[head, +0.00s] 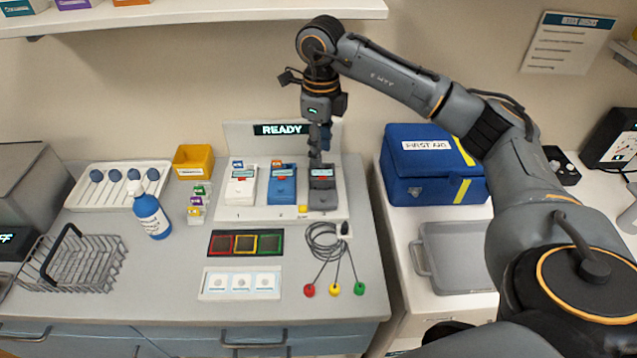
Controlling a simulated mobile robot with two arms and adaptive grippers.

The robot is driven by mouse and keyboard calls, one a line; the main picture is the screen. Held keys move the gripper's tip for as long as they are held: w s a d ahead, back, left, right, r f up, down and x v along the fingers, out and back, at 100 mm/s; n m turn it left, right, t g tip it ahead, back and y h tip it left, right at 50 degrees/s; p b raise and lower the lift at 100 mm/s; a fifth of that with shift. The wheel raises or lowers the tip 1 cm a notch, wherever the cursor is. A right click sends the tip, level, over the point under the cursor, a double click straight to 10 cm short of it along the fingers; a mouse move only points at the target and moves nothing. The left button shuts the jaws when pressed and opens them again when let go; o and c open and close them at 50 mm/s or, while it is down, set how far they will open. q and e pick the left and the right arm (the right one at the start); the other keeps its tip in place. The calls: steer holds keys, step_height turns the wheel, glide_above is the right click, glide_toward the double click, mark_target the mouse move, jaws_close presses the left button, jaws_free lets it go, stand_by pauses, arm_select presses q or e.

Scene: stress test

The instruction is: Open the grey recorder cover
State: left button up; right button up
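The grey recorder (323,198) stands at the right end of a white dock, beside a blue recorder (281,190) and a white recorder (241,190). Its cover looks down, though its upper part is partly hidden by my gripper. My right gripper (316,160) points down at the top of the grey recorder. Its fingertips are at or just above the recorder; I cannot tell whether they touch. The fingers look close together, but their gap does not show clearly. My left gripper is not in view.
A READY display (281,129) stands behind the recorders. Coiled leads (325,242) with coloured ends and a tray of coloured squares (245,243) lie in front. A blue bottle (151,215) and wire basket (75,262) are left; a first aid bag (430,170) is right.

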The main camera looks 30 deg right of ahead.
mark_target(323, 197)
steer(key=f+p, duration=0.1)
steer(key=f, duration=0.3)
steer(key=f+p, duration=0.1)
steer(key=f, duration=0.3)
steer(key=f+p, duration=0.1)
steer(key=f, duration=0.3)
steer(key=shift+s+d+f, duration=0.2)
steer(key=shift+s+f, duration=0.05)
steer(key=shift+s, duration=0.15)
steer(key=shift+f, duration=0.5)
steer(key=c, duration=0.7)
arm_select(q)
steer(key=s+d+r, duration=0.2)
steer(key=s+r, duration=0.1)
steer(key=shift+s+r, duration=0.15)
arm_select(e)
jaws_close()
